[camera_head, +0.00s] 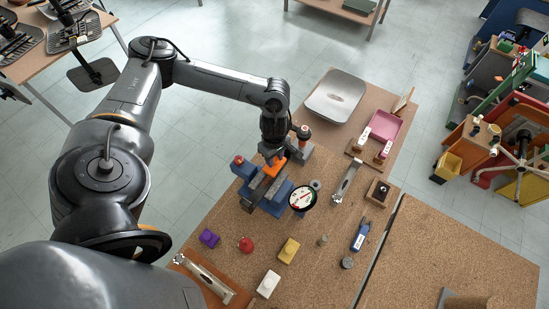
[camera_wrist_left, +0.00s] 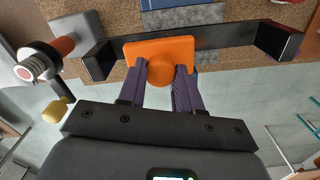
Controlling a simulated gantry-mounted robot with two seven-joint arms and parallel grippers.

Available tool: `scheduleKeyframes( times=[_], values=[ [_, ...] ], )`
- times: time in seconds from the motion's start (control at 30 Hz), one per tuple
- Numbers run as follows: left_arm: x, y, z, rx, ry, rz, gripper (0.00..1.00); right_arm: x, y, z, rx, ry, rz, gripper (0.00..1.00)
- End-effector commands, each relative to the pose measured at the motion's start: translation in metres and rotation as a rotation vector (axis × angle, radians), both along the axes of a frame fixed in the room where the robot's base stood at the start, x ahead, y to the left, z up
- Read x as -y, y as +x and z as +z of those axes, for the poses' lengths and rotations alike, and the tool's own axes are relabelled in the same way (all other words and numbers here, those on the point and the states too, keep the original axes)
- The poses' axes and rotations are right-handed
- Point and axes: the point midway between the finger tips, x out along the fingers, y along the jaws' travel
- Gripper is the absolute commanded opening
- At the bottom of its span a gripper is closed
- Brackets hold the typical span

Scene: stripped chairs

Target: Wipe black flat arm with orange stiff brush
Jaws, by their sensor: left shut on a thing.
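My left gripper (camera_wrist_left: 171,80) is shut on the round knob of the orange stiff brush (camera_wrist_left: 182,49). My right gripper is not in view.
A round gauge (camera_head: 302,198) stands close to the vise. A grey tray (camera_head: 335,96) and a pink tray (camera_head: 384,125) are farther back. The board at right is mostly clear.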

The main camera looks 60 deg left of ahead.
Motion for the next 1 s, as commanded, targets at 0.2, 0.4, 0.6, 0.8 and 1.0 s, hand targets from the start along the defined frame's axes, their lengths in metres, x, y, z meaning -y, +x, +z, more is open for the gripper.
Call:
scheduleKeyframes(
  times=[0.2, 0.4, 0.6, 0.8, 1.0],
  values=[
    [0.0, 0.0, 0.024, 0.0, 0.0, -0.001, 0.05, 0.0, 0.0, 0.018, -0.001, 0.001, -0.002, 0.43],
    [0.0, 0.001, 0.041, 0.001, -0.001, -0.001, 0.05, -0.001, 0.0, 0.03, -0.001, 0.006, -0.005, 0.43],
    [0.0, 0.001, 0.048, 0.0, 0.0, -0.002, 0.05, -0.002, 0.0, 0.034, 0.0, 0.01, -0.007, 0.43],
    [0.0, 0.001, 0.047, 0.001, 0.0, -0.001, 0.05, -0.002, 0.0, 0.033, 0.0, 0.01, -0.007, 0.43],
    [0.0, 0.001, 0.047, 0.001, 0.0, 0.021, 0.05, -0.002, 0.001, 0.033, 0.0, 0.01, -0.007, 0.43]
  ],
)
